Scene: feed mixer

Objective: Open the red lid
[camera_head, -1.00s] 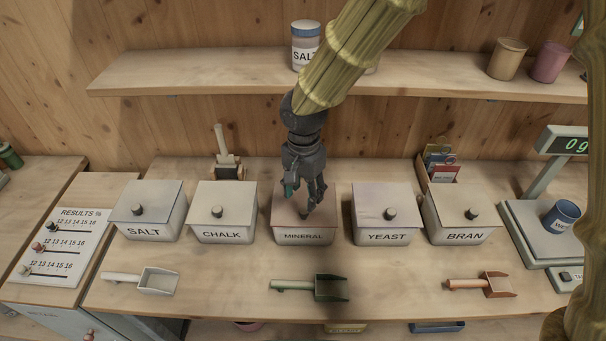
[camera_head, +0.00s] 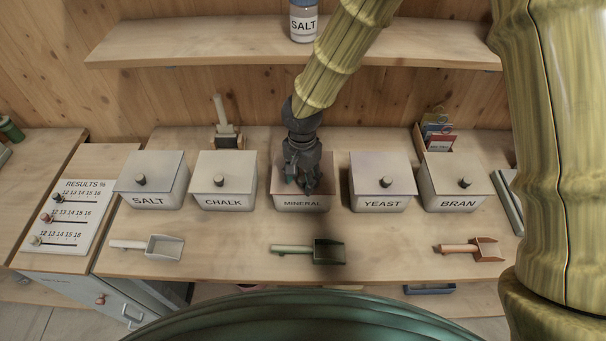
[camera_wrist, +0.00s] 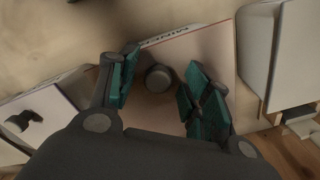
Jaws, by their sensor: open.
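The reddish lid (camera_head: 327,175) covers the box labelled MINERAL (camera_head: 303,203), in the middle of the row in the head view. It also shows in the wrist view (camera_wrist: 212,48) and looks closed. Its round dark knob (camera_wrist: 158,79) shows in the wrist view and is hidden behind my gripper in the head view. My gripper (camera_head: 307,187) points down over the lid, open. In the wrist view its teal finger pads stand on both sides of the knob with gaps. I cannot tell how far down they reach beside it.
Boxes labelled CHALK (camera_head: 223,185) and YEAST (camera_head: 382,185) stand close on either side. SALT (camera_head: 150,182) and BRAN (camera_head: 459,183) are further out. A green scoop (camera_head: 317,250) lies in front. A shelf (camera_head: 220,45) with a salt jar (camera_head: 303,22) is above and behind.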

